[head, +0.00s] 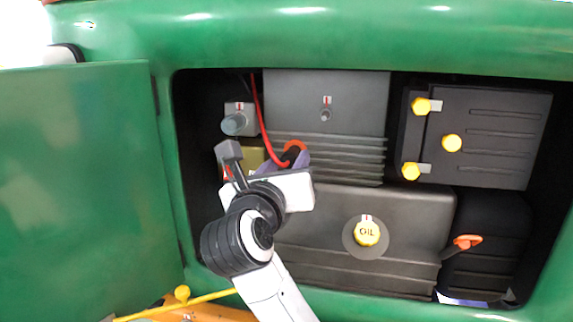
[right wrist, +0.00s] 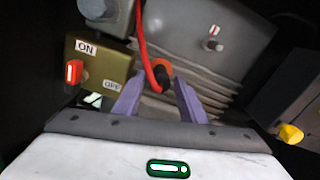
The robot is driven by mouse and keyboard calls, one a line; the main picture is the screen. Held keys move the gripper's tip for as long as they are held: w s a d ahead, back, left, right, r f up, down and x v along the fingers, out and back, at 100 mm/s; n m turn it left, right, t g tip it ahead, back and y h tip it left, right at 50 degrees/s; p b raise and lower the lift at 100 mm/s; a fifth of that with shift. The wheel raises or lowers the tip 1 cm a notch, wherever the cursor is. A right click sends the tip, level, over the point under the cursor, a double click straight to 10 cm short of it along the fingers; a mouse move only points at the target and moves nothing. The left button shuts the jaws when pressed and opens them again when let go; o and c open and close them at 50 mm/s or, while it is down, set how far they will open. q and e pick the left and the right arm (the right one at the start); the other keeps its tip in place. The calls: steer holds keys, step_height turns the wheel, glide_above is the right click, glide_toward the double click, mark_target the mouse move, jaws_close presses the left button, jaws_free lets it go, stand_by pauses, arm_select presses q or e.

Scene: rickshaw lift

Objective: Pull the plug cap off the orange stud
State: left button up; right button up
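The plug cap (right wrist: 157,72) is dark with an orange-red rim and has a red cable running to it. It sits low on the grey ribbed engine block, and the cable also shows in the head view (head: 261,120). The orange ring at the cap (head: 295,147) is partly hidden by my gripper; I cannot tell stud from cap there. My right gripper (right wrist: 159,84) is open, with its purple fingers on either side of the cap. I cannot tell whether they touch it. The right gripper (head: 284,160) also shows in the head view. My left gripper is out of view.
An ON/OFF box (right wrist: 100,68) with a red switch is left of the cap. A grey knob (head: 234,124) is above it. A black box with yellow knobs (head: 490,140), a yellow oil cap (head: 367,234) and an orange handle (head: 467,241) are to the right. A green door (head: 80,180) hangs open left.

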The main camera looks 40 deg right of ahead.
mark_target(288, 162)
steer(key=c, duration=0.9)
steer(key=shift+v, duration=2.05)
